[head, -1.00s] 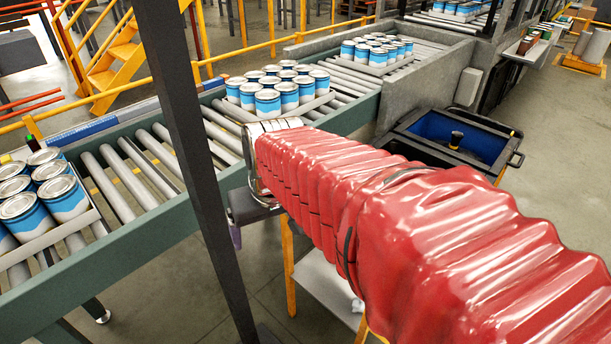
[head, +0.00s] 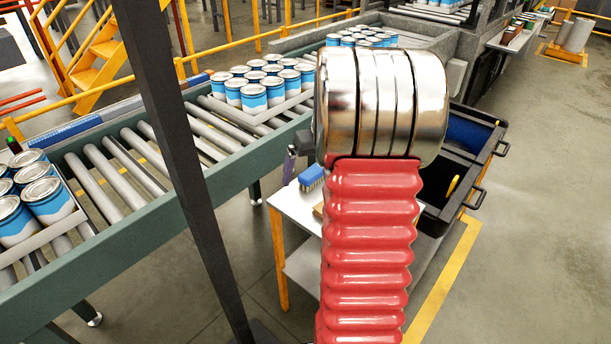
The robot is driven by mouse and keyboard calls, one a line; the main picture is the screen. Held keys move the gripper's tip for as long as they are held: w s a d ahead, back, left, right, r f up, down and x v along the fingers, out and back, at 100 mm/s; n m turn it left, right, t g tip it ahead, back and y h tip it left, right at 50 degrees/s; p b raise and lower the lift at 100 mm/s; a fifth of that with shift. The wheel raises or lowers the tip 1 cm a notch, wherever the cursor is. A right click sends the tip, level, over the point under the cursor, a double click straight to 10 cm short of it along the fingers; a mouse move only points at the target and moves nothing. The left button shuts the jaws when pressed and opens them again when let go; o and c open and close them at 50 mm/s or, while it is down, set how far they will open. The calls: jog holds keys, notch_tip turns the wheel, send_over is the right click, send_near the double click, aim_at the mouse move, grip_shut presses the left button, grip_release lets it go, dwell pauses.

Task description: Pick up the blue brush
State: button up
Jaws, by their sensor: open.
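The blue brush (head: 311,177) lies on a white table (head: 292,205) beside the conveyor, its blue bristles showing just left of my arm. The rest of that table top is partly hidden by my red-sleeved arm. My gripper (head: 291,163) is mostly hidden behind the shiny metal end of the arm. Only a dark, purplish finger shows at its left, above and left of the brush in the picture. The jaws are open, and the visible finger looks apart from the brush.
A roller conveyor (head: 190,150) with trays of blue-and-white cans (head: 253,97) runs behind the table. A dark bin (head: 470,135) with a blue inside stands to the right. A dark post (head: 185,170) stands in the left foreground. The floor at right is clear.

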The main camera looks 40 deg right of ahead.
jog(key=n+t, duration=0.1)
jog(key=n, duration=0.1)
send_near(314, 171)
jog(key=s+a, duration=0.3)
jog(key=w+d+r+n, duration=0.2)
jog(key=n, duration=0.1)
jog(key=shift+d+t, duration=0.35)
jog(key=shift+t, duration=0.05)
jog(key=shift+x, duration=4.4)
jog(key=shift+s, duration=0.1)
jog(key=shift+f, duration=0.1)
jog(key=shift+x, duration=2.55)
jog(key=shift+s+d+f, duration=0.1)
jog(key=shift+s+d, duration=0.1)
